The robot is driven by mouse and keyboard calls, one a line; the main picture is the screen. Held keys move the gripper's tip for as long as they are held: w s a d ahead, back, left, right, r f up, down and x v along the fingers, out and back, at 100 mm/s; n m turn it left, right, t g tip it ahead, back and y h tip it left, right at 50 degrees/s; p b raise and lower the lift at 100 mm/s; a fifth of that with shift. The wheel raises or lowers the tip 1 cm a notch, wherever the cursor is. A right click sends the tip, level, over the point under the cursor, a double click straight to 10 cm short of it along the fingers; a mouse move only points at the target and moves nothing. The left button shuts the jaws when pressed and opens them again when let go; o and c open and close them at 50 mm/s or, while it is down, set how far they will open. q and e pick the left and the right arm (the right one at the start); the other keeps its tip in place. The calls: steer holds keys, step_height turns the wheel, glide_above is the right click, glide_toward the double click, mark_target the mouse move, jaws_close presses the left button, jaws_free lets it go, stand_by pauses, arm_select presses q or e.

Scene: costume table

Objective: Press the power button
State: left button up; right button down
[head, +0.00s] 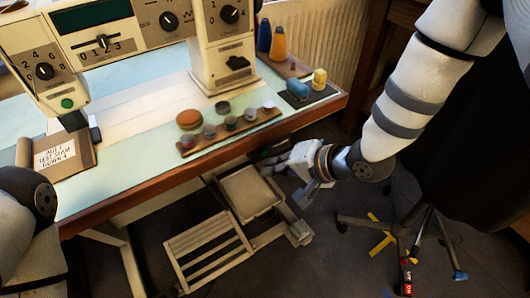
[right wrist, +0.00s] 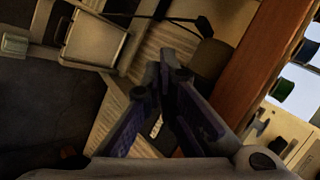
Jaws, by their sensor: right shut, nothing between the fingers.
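A round green button (head: 67,103) is on the lower left housing of the cream machine (head: 165,22) on the table in the head view. I cannot tell whether it is the power button. My right gripper (head: 274,163) is below the table's front edge, right of the middle, far from that button. In the right wrist view my right gripper (right wrist: 168,75) is shut and empty, with its fingertips beside a dark box (right wrist: 210,58) under the table. Any button on that box is too dark to make out. My left arm shows at the lower left, its gripper outside the view.
The wooden table edge (head: 190,184) runs above my right gripper. A foot pedal (head: 210,250) and metal frame stand below. A wooden rack (head: 232,131) with small round pieces lies near the edge. A wheeled chair base (head: 405,235) stands at the right.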

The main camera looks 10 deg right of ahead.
stand_by(0.4)
arm_select(q)
steer(key=shift+r, duration=0.1)
arm_select(e)
steer(key=shift+w+a, duration=0.15)
steer(key=shift+w, duration=0.3)
steer(key=shift+w+a, duration=0.15)
steer(key=shift+w, duration=0.3)
stand_by(0.4)
arm_select(q)
steer(key=shift+w, duration=0.1)
arm_select(e)
steer(key=shift+s, duration=0.1)
arm_select(q)
steer(key=shift+w+r+p, duration=0.3)
steer(key=shift+r+p, duration=0.05)
steer(key=shift+p, duration=0.05)
arm_select(e)
steer(key=shift+s+d, duration=0.35)
steer(key=shift+s, duration=0.4)
arm_select(q)
steer(key=shift+w+r+t+p, duration=0.4)
steer(key=shift+w+r+p, duration=0.4)
steer(key=shift+r+p, duration=0.15)
arm_select(e)
steer(key=s+d, duration=0.2)
steer(key=s, duration=0.3)
steer(key=shift+s, duration=0.35)
